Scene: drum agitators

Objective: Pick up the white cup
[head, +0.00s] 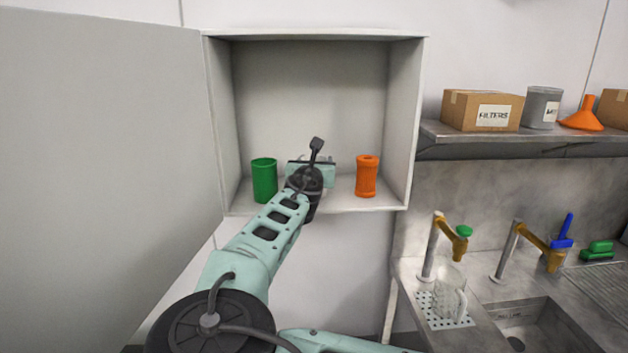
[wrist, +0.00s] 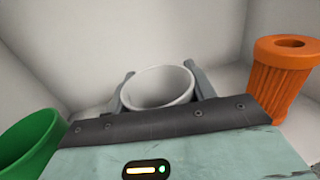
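The white cup (wrist: 157,88) shows in the wrist view as an open round rim just beyond the gripper's palm, inside the white cabinet (head: 315,36). My gripper (wrist: 160,88) has one finger on each side of the cup, close to its wall. I cannot tell whether the fingers press on it or stand slightly apart. In the head view my gripper (head: 312,160) reaches into the cabinet and hides the cup. The lower part of the cup is hidden behind the palm in the wrist view.
A green cup (head: 264,180) stands to the left of my gripper and an orange ribbed container (head: 366,176) to the right. The cabinet door (head: 100,170) is open at the left. A counter with taps, a glass mug (head: 449,292) and a sink (head: 545,325) lies at the lower right.

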